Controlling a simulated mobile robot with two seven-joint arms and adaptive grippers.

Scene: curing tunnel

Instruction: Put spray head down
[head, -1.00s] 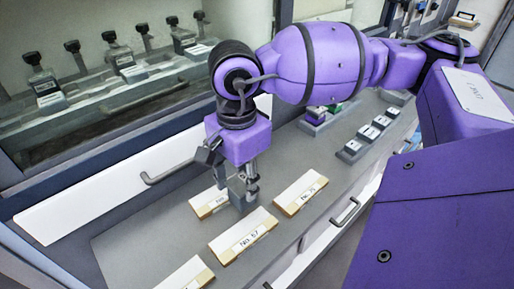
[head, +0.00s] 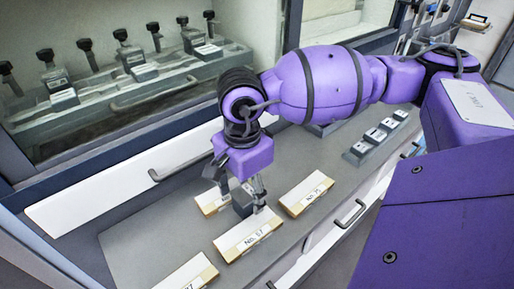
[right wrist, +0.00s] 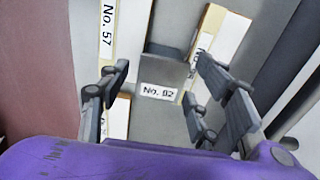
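The spray head appears to be the dark grey block (head: 242,205) standing on the grey bench among the labelled boards. In the right wrist view its face (right wrist: 160,70) carries a white label reading "No. 82". My right gripper (head: 241,197) points down over it. In the right wrist view the gripper (right wrist: 162,80) has its fingers apart on either side of the block, with gaps showing. The block's underside contact is hidden. My left gripper is not in view.
Board No. 57 (head: 248,235) lies in front of the block and board No. 75 (head: 306,193) to its right. Another board (head: 208,203) is partly hidden behind the gripper. A row of small labelled blocks (head: 374,138) stands farther right. The glazed tunnel (head: 110,75) is behind.

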